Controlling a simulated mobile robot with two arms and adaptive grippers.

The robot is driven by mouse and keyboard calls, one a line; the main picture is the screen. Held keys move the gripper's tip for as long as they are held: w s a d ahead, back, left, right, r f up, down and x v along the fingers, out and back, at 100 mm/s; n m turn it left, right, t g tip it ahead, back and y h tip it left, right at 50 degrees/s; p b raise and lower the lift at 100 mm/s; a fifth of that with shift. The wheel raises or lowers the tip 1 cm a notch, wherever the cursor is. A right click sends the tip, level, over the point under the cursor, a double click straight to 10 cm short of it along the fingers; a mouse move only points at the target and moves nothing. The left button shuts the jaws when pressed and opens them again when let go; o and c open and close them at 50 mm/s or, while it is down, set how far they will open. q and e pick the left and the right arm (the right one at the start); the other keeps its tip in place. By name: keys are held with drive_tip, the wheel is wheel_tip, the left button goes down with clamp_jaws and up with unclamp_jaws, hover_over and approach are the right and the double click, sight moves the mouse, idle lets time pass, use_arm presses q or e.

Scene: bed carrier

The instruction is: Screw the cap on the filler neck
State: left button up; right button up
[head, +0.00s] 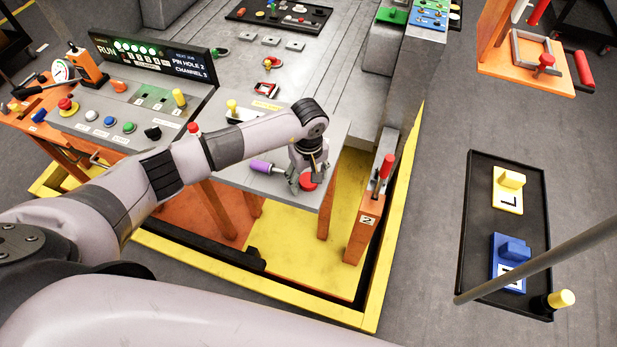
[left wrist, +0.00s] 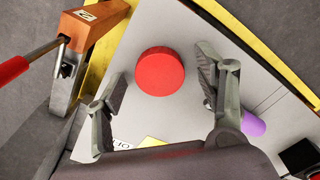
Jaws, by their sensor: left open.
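A round red cap (head: 307,181) is at the front corner of the grey worktop (head: 333,134). In the left wrist view the cap (left wrist: 160,71) is seen from above as a plain red disc. My left gripper (head: 304,178) points down over it. In the left wrist view its two fingers (left wrist: 160,88) are spread, one on each side of the cap, with gaps between. I cannot make out a filler neck; whether one is under the cap is hidden. My right gripper is not in view.
A purple cylinder (head: 262,167) lies just beside the left gripper. An orange post (head: 368,218) with a red-handled lever stands past the worktop's right edge. A control panel (head: 130,110) is at left. A black tray (head: 505,225) with yellow and blue blocks lies at right.

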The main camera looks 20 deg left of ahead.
use_arm(q)
drive_tip(key=shift+c, duration=0.3)
drive_tip(key=c, duration=0.9)
drive_tip(key=shift+o, duration=0.2)
drive_tip(key=shift+r, duration=0.1)
